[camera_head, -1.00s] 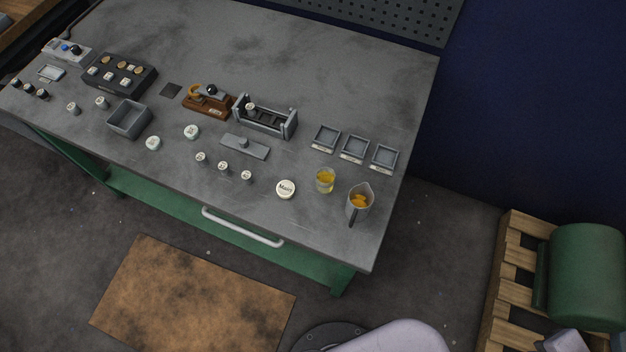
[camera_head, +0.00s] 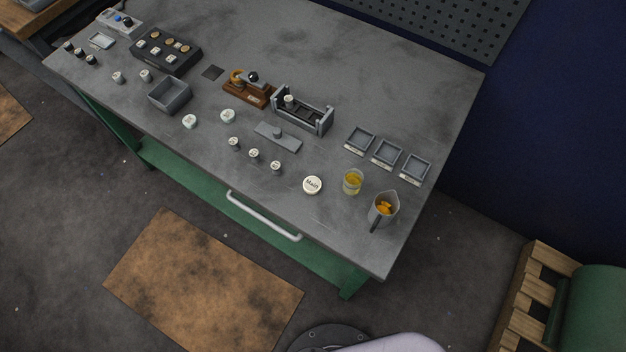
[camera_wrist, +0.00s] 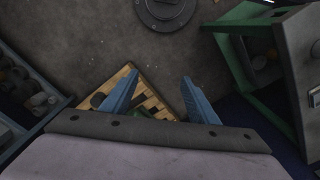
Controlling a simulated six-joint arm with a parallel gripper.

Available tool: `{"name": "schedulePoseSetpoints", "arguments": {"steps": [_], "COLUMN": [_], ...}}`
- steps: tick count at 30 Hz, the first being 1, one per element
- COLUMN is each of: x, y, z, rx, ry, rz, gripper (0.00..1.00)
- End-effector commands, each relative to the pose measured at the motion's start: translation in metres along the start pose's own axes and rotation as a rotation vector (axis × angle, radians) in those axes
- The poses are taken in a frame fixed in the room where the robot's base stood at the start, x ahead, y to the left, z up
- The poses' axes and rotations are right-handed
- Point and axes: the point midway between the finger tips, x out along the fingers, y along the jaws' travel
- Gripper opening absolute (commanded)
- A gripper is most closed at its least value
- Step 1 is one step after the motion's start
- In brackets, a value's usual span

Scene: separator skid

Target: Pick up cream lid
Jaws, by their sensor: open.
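A round cream lid (camera_head: 312,185) with dark lettering, which looks like "Main", lies flat near the front right of the grey workbench (camera_head: 345,230). Two smaller whitish round lids with marks, one (camera_head: 190,121) and another (camera_head: 227,116), lie further left near a grey bin. My gripper (camera_wrist: 159,77) shows in the wrist view with two blue fingers spread apart and nothing between them. It points at the floor and a wooden pallet (camera_wrist: 150,97), away from the lid. The cream lid is not seen in the wrist view.
A glass of yellow liquid (camera_head: 352,182) and a jug (camera_head: 383,208) stand right of the cream lid. Several small capped vials, one here (camera_head: 254,155), stand to its left. A flat grey plate with a knob (camera_head: 278,137) and a rack (camera_head: 302,110) lie behind.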

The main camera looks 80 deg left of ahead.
Motion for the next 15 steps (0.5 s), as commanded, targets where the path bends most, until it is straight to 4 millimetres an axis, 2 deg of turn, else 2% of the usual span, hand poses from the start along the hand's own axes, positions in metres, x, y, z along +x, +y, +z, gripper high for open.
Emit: {"name": "schedulePoseSetpoints", "arguments": {"steps": [10, 15], "x": [0.0, -0.002], "y": [-0.002, -0.021], "z": [-0.002, -0.018], "rx": [-0.009, -0.093], "ry": [0.0, 0.005], "rz": [0.0, -0.001], "gripper": [0.58, 0.58]}}
